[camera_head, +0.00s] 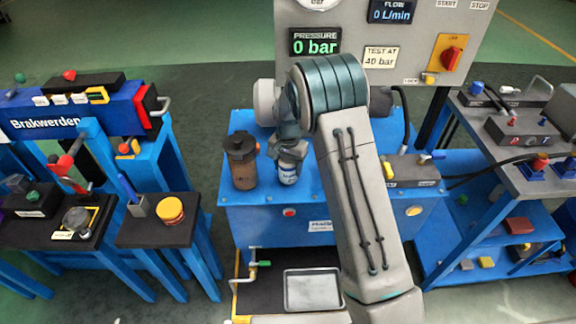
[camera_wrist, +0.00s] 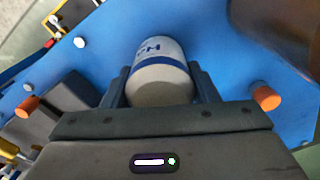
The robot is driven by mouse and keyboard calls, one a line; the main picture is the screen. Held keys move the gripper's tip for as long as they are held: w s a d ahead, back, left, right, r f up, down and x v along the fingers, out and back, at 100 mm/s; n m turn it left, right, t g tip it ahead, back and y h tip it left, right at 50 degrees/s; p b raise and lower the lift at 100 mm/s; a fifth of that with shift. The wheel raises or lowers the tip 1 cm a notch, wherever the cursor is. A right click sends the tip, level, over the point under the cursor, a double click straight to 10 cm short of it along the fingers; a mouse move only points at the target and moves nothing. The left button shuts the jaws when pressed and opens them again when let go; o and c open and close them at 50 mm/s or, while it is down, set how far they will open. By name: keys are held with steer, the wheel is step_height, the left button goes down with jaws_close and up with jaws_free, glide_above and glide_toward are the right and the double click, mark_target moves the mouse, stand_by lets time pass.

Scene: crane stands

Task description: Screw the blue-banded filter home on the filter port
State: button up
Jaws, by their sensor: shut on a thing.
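The blue-banded filter (camera_head: 288,172) is a whitish can with a blue band and lettering. It stands near the top of the blue unit, below my gripper (camera_head: 290,155) in the head view. In the wrist view the filter (camera_wrist: 160,75) sits between the two dark fingers of my gripper (camera_wrist: 160,90), which is shut on it. The filter port is not visible; the can and my gripper hide the place beneath. I cannot tell whether the filter touches the port.
A brown canister (camera_head: 242,165) with a dark cap stands close left of the filter. The control panel (camera_head: 385,40) rises behind and reads 0 bar and 0 L/min. A grey tray (camera_head: 313,290) lies in front below. A side bench (camera_head: 160,232) is at left.

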steer(key=m, duration=0.2)
steer(key=shift+m, duration=0.4)
steer(key=o, duration=1.3)
steer(key=shift+c, duration=0.2)
steer(key=shift+r+p, duration=1.65)
steer(key=shift+r, duration=0.85)
